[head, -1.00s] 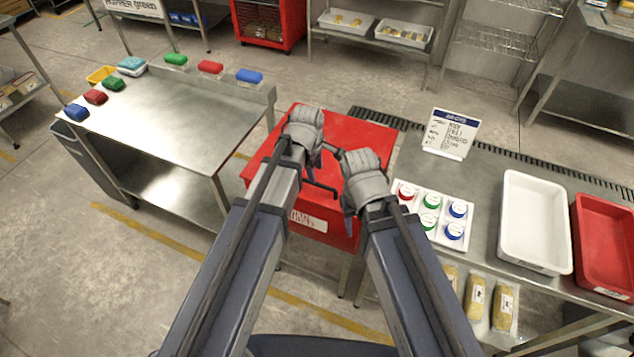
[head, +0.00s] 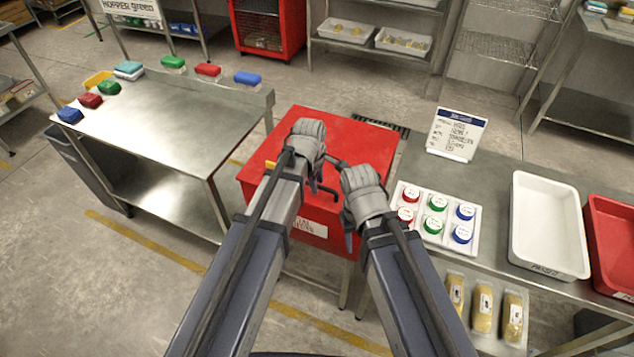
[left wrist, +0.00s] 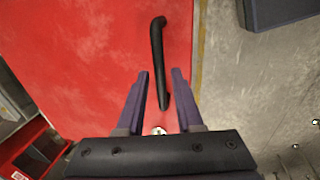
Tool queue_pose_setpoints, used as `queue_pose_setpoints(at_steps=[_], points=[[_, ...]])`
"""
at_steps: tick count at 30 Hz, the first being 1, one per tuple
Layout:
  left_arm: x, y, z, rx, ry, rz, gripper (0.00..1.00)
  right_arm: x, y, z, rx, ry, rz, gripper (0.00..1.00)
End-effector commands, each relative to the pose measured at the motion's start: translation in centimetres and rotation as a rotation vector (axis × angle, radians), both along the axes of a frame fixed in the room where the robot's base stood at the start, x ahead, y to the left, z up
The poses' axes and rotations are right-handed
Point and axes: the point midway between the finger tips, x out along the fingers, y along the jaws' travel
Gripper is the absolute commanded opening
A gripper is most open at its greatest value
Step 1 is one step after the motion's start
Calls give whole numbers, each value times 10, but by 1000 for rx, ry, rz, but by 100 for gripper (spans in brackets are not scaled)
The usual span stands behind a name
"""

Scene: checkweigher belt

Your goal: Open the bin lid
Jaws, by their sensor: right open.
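The red bin (head: 348,138) stands between the two steel tables, its flat red lid shut. A black bar handle (head: 326,189) on it is partly hidden by my grippers in the head view. In the left wrist view the handle (left wrist: 158,50) stretches away over the red surface, its near end between or just beyond my fingertips. My left gripper (head: 312,182) is over the bin, its fingers (left wrist: 160,75) apart on either side of the handle's near end. I cannot tell whether they touch it. My right gripper (head: 350,232) is open near the bin's right front edge.
The left steel table (head: 165,125) holds coloured blocks along its edges. On the right counter are a white tray of coloured-lid jars (head: 408,183), a sign (head: 456,133), a white tub (head: 548,225) and a red tub (head: 612,240).

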Motion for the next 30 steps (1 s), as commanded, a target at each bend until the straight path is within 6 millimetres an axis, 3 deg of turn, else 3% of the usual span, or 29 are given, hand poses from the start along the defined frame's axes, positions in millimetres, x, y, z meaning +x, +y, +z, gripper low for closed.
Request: queue_pose_setpoints(at_steps=[1, 9, 30], points=[[0, 0, 0, 0, 0, 0, 29, 0, 0, 0, 0, 0, 0, 50], [0, 0, 0, 0, 0, 0, 0, 0, 0, 0, 0, 0, 0, 50], [0, 0, 0, 0, 0, 0, 0, 0, 0, 0, 0, 0, 0, 50]])
